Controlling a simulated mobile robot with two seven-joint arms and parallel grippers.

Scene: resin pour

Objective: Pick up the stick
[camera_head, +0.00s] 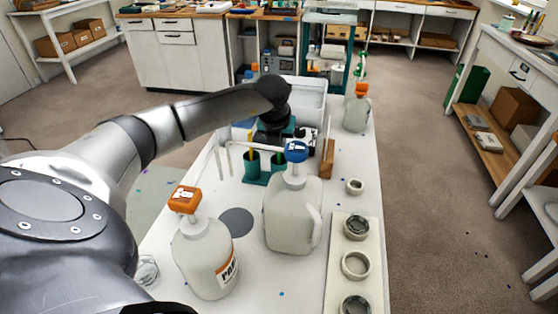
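Two thin pale sticks (229,160) lie side by side on the white table, left of a teal holder (262,181). The holder has two teal cups, and something yellowish shows at them. My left arm reaches in from the left, and its dark wrist hangs over the far side of the holder. My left gripper (276,139) is near the cups' far side; its fingers are too small and hidden to tell open from shut. I cannot tell whether it touches anything. My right gripper is not in view.
A blue-capped jug (291,216) and an orange-capped bottle (207,257) stand in front of the holder. Another orange-capped bottle (356,112) stands at the back right. A pale board (340,291) holds several round cups. A brown block (328,158) stands right of the holder.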

